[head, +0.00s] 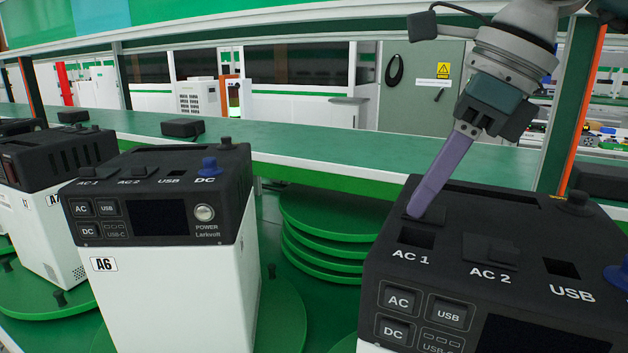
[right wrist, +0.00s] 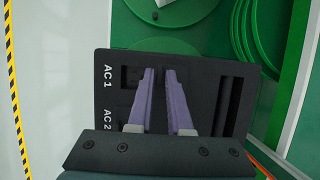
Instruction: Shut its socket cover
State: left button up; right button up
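The power station on the right (head: 460,260) has a black top with sockets marked AC 1, AC 2 and USB. The AC 1 socket (head: 417,237) shows as a dark uncovered opening; its cover (head: 405,212) appears to stand back behind it. The AC 2 cover (head: 490,248) lies flat over its socket. My right gripper (head: 424,212) points down at the top just behind AC 1. In the right wrist view its two purple fingers (right wrist: 160,75) are a narrow gap apart beside AC 1, with nothing clearly held. Contact with the cover cannot be told. My left gripper is out of view.
Unit A6 (head: 160,200) stands to the left on a green turntable, with another unit (head: 55,180) beyond it. Stacked green discs (head: 325,225) lie between the units. A green shelf (head: 300,150) runs behind. A blue DC knob (head: 617,275) is at the right edge.

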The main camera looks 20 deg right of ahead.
grip_shut()
dwell(0.8)
